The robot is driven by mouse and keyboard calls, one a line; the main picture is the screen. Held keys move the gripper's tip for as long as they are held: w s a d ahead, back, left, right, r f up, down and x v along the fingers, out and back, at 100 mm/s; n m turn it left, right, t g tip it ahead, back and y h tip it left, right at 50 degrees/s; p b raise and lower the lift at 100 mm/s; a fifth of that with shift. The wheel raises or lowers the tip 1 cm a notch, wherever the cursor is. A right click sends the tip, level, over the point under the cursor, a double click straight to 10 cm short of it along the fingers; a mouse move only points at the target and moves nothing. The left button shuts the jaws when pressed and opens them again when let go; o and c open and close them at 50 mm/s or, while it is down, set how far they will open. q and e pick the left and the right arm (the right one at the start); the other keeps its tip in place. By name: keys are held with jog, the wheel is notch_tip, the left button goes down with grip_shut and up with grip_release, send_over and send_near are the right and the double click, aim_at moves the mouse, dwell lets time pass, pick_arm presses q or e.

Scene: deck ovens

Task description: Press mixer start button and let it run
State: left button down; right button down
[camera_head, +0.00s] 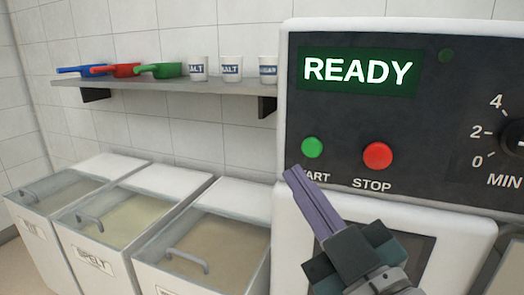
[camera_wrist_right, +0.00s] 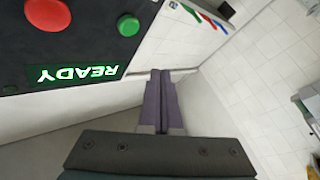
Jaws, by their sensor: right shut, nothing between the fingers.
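In the right wrist view the closed fingers (camera_wrist_right: 160,75) point past the panel's edge, apart from the green button (camera_wrist_right: 128,25). My left gripper is not in view.
A timer dial (camera_head: 514,137) is at the panel's right. A wall shelf (camera_head: 170,83) holds coloured scoops and several labelled cups. Open-topped ingredient bins (camera_head: 200,268) stand at the lower left. There is free room left of the panel.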

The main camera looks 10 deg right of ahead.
aim_at(312, 148)
jog(key=w+d+b, duration=0.1)
jog(key=w, duration=0.1)
jog(key=w+d, duration=0.2)
jog(key=w, duration=0.1)
jog(key=shift+d+b, duration=0.2)
jog(key=shift+b, duration=0.15)
dwell(0.3)
dwell(0.9)
dwell(0.6)
jog(key=shift+w+d, duration=0.25)
jog(key=shift+w, duration=0.05)
